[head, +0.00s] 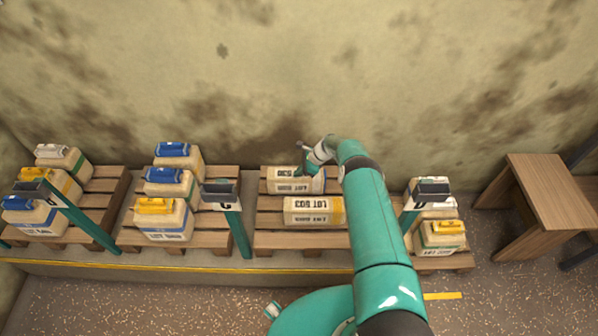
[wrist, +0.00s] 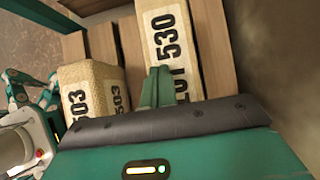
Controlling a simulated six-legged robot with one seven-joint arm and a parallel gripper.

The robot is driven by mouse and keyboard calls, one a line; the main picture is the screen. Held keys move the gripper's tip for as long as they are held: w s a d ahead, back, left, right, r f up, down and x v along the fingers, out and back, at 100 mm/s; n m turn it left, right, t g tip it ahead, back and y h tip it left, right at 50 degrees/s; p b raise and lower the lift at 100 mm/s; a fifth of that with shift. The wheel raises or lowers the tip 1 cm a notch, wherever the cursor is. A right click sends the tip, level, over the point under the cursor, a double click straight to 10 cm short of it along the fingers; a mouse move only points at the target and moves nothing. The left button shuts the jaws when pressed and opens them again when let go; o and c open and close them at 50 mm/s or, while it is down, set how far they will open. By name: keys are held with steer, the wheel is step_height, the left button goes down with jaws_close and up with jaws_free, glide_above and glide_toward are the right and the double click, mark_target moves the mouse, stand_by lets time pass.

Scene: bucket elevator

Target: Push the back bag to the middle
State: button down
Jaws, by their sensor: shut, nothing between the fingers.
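My gripper (head: 304,170) is at the back bag's wall side in the head view. In the wrist view its shut fingers (wrist: 157,78) overlap the bag's lettered face; I cannot tell whether they touch it.
Other pallets with stacked bags (head: 168,195) stand to the left, and one with a yellow-topped bag (head: 440,236) to the right. Teal posts with dark heads (head: 221,193) stand along the front edge. A wooden table (head: 550,185) is at far right. The wall (head: 260,70) is close behind.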

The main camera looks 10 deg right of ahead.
mark_target(316, 177)
steer(key=d, duration=0.2)
steer(key=s+d, duration=0.1)
steer(key=d, duration=0.2)
steer(key=s+d+f, duration=0.1)
steer(key=d, duration=0.2)
steer(key=shift+f, duration=0.1)
steer(key=shift+d, duration=0.1)
steer(key=shift+r, duration=0.8)
steer(key=shift+d+r, duration=0.1)
steer(key=s+d, duration=0.2)
steer(key=d, duration=0.9)
steer(key=shift+d, duration=0.25)
steer(key=shift+r, duration=0.1)
